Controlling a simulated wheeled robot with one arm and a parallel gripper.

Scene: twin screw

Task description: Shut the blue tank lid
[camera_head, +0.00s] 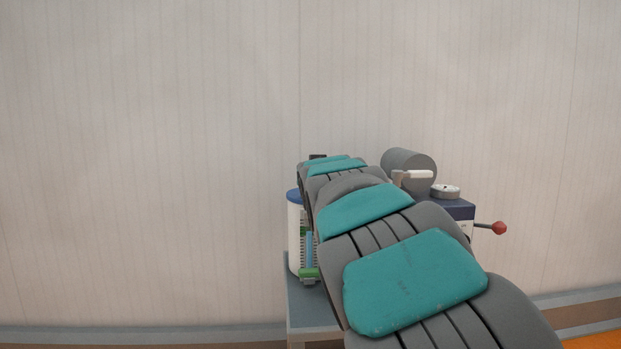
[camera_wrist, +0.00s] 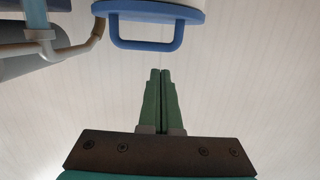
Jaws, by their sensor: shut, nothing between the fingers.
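The blue tank lid (camera_head: 293,195) shows in the head view as a blue edge at the top of a white cylindrical tank (camera_head: 294,238). My arm hides most of the lid and the tank's right side. In the wrist view the blue lid (camera_wrist: 150,14) is at the top edge, with a blue loop handle (camera_wrist: 147,47) on it. Part of the white tank (camera_wrist: 183,4) shows beside it. My gripper (camera_wrist: 160,72) has its green fingers shut together and empty. The fingertips are just below the handle in that picture, apparently apart from it. I cannot tell how far the lid is open.
A grey cylinder (camera_head: 408,172), a white round dial (camera_head: 445,191) and a lever with a red knob (camera_head: 499,228) are right of my arm. The machine stands on a grey-blue table (camera_head: 306,312). In the wrist view a bent pipe (camera_wrist: 85,46) is left of the handle.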

